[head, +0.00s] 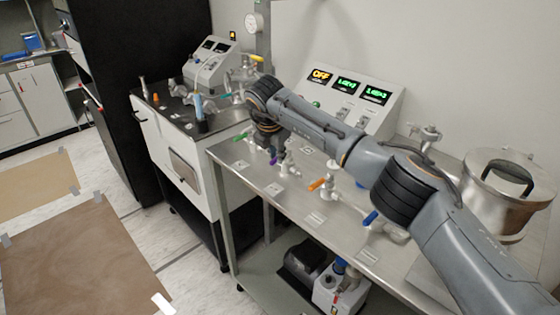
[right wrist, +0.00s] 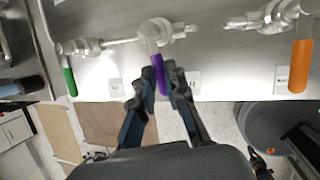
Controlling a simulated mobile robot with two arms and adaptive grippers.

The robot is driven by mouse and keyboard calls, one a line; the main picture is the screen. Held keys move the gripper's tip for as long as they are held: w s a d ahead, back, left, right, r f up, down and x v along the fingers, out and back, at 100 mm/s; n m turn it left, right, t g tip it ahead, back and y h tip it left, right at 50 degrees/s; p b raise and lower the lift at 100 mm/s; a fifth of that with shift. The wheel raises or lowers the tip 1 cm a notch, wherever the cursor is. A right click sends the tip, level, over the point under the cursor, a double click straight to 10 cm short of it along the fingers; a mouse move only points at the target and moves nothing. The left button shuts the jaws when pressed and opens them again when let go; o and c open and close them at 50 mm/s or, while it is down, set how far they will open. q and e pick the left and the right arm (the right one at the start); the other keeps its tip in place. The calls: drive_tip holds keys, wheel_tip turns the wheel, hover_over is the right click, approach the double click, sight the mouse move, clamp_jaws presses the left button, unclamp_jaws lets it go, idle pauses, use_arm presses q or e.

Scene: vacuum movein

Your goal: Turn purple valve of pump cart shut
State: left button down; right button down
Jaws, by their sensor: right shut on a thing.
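The purple valve handle (right wrist: 158,72) points from its metal body (right wrist: 155,30) toward my right gripper (right wrist: 159,84) in the right wrist view. It lies across the line of the horizontal pipe. My right gripper is shut on the handle, one finger on each side. In the head view the right gripper (head: 267,140) reaches down over the pump cart (head: 300,212), and only a bit of the purple handle (head: 273,158) shows below it. The valve body is partly hidden there by the gripper. My left gripper is not in view.
A green valve handle (right wrist: 69,82) and an orange one (right wrist: 299,66) flank the purple one. A blue handle (head: 370,217) is farther right. A display box (head: 349,92) reading OFF stands behind, and a steel pot (head: 507,185) at right. A second cart (head: 170,150) stands left.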

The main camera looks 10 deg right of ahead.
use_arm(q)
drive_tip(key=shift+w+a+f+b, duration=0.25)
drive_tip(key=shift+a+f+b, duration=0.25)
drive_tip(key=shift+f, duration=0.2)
use_arm(e)
drive_tip(key=shift+w+a+m+h, duration=0.35)
drive_tip(key=shift+a+m, duration=0.1)
drive_tip(key=shift+m, duration=0.45)
drive_tip(key=c, duration=1.3)
unclamp_jaws()
drive_tip(key=shift+w, duration=0.1)
drive_tip(key=shift+c, duration=0.2)
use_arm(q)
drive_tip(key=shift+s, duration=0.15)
use_arm(e)
drive_tip(key=v, duration=1.2)
drive_tip(key=shift+w+r, duration=0.1)
drive_tip(key=shift+w, duration=0.05)
